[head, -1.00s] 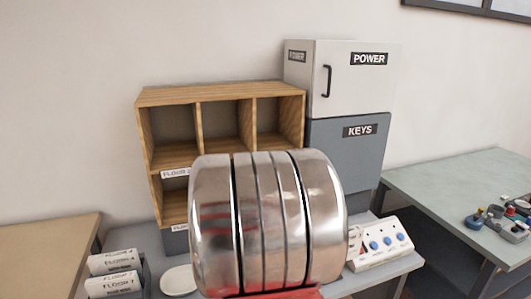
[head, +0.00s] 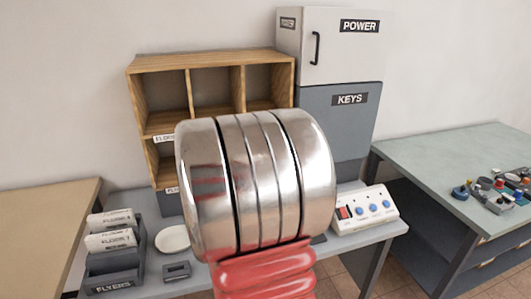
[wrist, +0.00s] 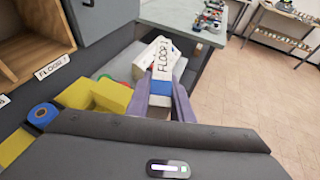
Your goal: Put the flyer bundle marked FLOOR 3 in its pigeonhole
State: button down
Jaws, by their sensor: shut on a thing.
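My gripper (wrist: 163,82) is shut on a white flyer bundle (wrist: 162,58) in the wrist view. Its label reads FLOOR, but the number is not clear. The wooden pigeonhole shelf (head: 205,58) stands at the back of the desk in the head view; my arm's metal joint hides its lower and right parts. A corner of the shelf shows at the upper left of the wrist view (wrist: 30,58), left of the bundle and apart from it. One shelf label there starts with FLOOR; its number is unclear. The gripper is hidden in the head view.
A grey FLYERS rack (head: 113,284) holds bundles at the desk's left. A white plate (head: 173,239) lies beside it. A button box (head: 366,211) sits at the right, and the KEYS cabinet (head: 340,120) adjoins the shelf.

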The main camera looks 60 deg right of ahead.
jog(key=w+a+f+n+t, duration=0.2)
jog(key=w+a+n+t, duration=0.3)
jog(key=w+a, duration=0.5)
jog(key=w+a+f+n+t, duration=0.2)
jog(key=w+a+n+t, duration=0.3)
jog(key=w, duration=0.9)
jog(key=w+a+f+n+t+y, duration=0.2)
jog(key=w+a+n+y, duration=0.1)
jog(key=a, duration=0.7)
jog(key=w+a+f+n+t+y, duration=0.2)
jog(key=w+a+f+n+t, duration=0.1)
jog(key=a, duration=0.7)
jog(key=w+a+f+n+t+y, duration=0.3)
jog(key=a, duration=0.7)
jog(key=shift+w+a+y, duration=0.25)
jog(key=shift+a+y, duration=0.05)
jog(key=shift+a, duration=0.1)
jog(key=shift+s, duration=0.1)
